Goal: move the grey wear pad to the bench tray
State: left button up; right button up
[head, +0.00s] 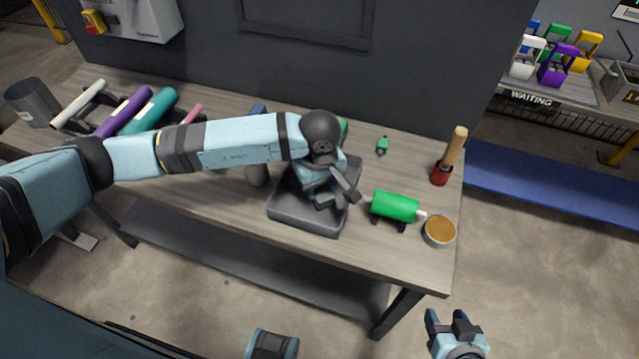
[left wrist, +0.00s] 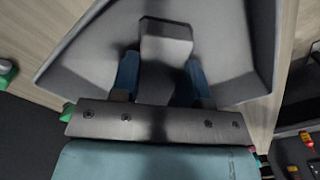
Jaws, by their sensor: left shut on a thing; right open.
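The grey wear pad (left wrist: 165,48) is a grey block between the two blue fingertips of my left gripper (left wrist: 161,80), which is shut on it. The bench tray (head: 290,213) is a shallow dark grey tray on the workbench, and its grey floor and walls fill much of the left wrist view (left wrist: 85,55). In the head view my left gripper (head: 322,200) is over the tray, inside its outline; my arm hides part of the tray. I cannot tell whether the pad touches the tray floor. My right gripper (head: 447,322) is open and empty, low in front of the bench.
A green roller (head: 395,206) and a round tin (head: 439,232) sit right of the tray. A wooden-handled tool (head: 450,158) stands at the bench's right end. Coloured rolls (head: 124,111) and a grey bin (head: 31,101) are at the left. A small green item (head: 382,146) lies behind.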

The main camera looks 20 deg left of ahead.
pick_arm(q)
jog(key=o, duration=1)
jog(key=shift+r+p, duration=0.3)
jog(key=shift+p, duration=0.1)
notch_tip(320, 180, up, 12)
jog(key=shift+f, duration=0.15)
